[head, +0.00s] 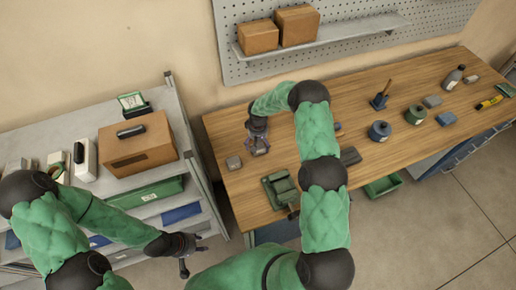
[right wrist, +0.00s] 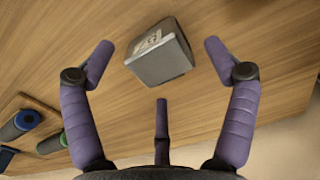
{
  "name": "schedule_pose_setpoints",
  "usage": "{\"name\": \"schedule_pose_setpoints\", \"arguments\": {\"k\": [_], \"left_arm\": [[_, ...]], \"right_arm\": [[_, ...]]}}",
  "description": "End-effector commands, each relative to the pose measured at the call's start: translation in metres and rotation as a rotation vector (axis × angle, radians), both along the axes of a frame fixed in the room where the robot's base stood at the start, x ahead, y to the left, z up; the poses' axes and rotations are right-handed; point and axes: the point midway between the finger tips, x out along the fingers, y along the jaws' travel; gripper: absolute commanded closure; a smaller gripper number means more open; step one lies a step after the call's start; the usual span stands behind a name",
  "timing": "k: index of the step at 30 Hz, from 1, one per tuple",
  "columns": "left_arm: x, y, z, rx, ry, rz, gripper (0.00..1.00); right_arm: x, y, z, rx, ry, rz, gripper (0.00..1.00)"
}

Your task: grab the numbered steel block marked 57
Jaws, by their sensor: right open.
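A grey steel block (right wrist: 160,52) with a pale printed label lies on the wooden table in the right wrist view. Its number is too blurred to read. It sits just ahead of my right gripper (right wrist: 158,62), between the lines of the two spread purple fingers, with no finger touching it. In the head view a small grey block (head: 233,162), seemingly the same one, lies left of my right gripper (head: 258,147), which is open and empty. My left gripper (head: 190,255) is at the lower left, beside the shelf, its fingers spread and empty.
A shelf unit with a cardboard box (head: 137,145) stands left. The pegboard wall (head: 350,30) is behind.

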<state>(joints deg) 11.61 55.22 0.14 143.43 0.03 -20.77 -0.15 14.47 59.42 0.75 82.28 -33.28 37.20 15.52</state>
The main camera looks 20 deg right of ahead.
Motion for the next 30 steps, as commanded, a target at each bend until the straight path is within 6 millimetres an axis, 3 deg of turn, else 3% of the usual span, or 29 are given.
{"name": "schedule_pose_setpoints", "arguments": {"k": [6, 14, 21, 23, 30], "left_arm": [[0.0, 0.0, 0.003, 0.0, 0.0, 0.0, 0.6], [0.0, 0.0, 0.003, 0.0, 0.0, 0.0, 0.6], [0.0, 0.0, 0.003, 0.0, 0.0, 0.0, 0.6], [0.0, 0.0, 0.003, 0.0, 0.0, 0.0, 0.6], [0.0, 0.0, 0.003, 0.0, 0.0, 0.0, 0.6]], "right_arm": [[0.001, 0.0, -0.019, -0.001, -0.001, 0.0, 0.14], [0.0, 0.0, -0.02, 0.0, -0.001, 0.0, 0.14], [0.0, 0.0, -0.02, 0.0, -0.001, 0.0, 0.81], [0.0, 0.0, -0.02, 0.0, -0.001, 0.0, 0.95], [0.001, -0.001, -0.02, -0.001, -0.002, 0.0, 0.95]]}}
